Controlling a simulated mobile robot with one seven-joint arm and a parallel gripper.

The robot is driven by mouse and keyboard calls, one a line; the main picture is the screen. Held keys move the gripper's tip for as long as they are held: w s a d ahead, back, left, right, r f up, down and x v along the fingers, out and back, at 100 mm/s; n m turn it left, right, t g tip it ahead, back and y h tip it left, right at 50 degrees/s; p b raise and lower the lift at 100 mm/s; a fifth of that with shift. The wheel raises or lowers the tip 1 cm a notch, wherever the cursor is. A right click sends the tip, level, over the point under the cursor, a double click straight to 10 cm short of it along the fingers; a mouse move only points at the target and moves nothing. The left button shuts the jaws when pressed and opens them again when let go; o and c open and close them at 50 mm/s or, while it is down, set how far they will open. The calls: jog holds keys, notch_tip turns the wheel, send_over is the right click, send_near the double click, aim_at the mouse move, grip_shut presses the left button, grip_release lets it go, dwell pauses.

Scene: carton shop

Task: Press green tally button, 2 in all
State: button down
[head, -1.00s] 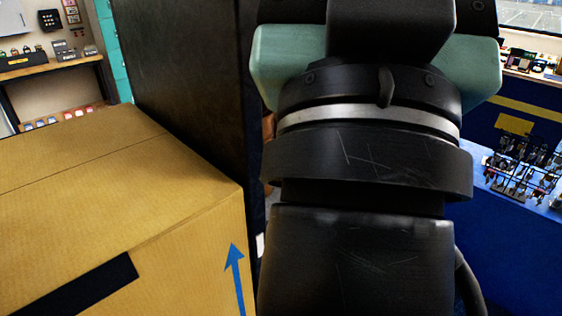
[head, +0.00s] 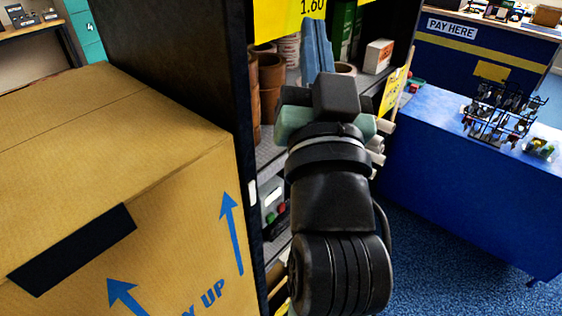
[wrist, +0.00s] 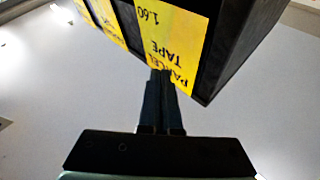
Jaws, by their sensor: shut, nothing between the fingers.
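A small grey box (head: 271,195) with a green button (head: 281,208) and a red button (head: 270,217) sits on a lower shelf in the head view, partly cut off by the shelf's dark side panel and close to my arm. My gripper (head: 316,24) points upward, above and to the right of the buttons and well apart from them. In the wrist view my fingers (wrist: 160,76) are shut together with nothing between them, and their tips overlap a yellow price label; contact cannot be told. The buttons are not in the wrist view.
A big carton (head: 185,190) fills the left, beside the dark shelf side (head: 180,60). The shelves hold brown tape rolls (head: 270,75) and a white box (head: 378,56). A blue counter (head: 470,180) with a wire rack (head: 495,115) stands at right; blue carpet is open between.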

aim_at(270, 218)
jog(key=w+d+f+m+g, duration=0.1)
jog(key=w+f+m+g, duration=0.1)
jog(key=f, duration=0.8)
jog(key=w+d+f+m+g, duration=0.1)
jog(key=w+f+g, duration=0.1)
jog(key=f, duration=0.7)
jog(key=s+d+f+m+g, duration=0.1)
jog(key=s+f+m, duration=0.1)
jog(key=f, duration=0.9)
jog(key=s+f+m+g+b, duration=0.1)
jog(key=s+f+m+g, duration=0.1)
jog(key=f, duration=0.9)
jog(key=shift+s+d+f+m, duration=0.4)
jog(key=shift+s+m, duration=0.1)
jog(key=shift+m, duration=0.4)
jog(key=shift+a, duration=0.1)
jog(key=w+a+p, duration=0.4)
jog(key=w+a, duration=0.1)
jog(key=a, duration=0.2)
jog(key=shift+w+a+r, duration=0.1)
jog(key=shift+w+a, duration=0.05)
jog(key=shift+w, duration=0.05)
jog(key=shift+w+a+p, duration=0.15)
jog(key=shift+a+p, duration=0.1)
jog(key=shift+p, duration=0.1)
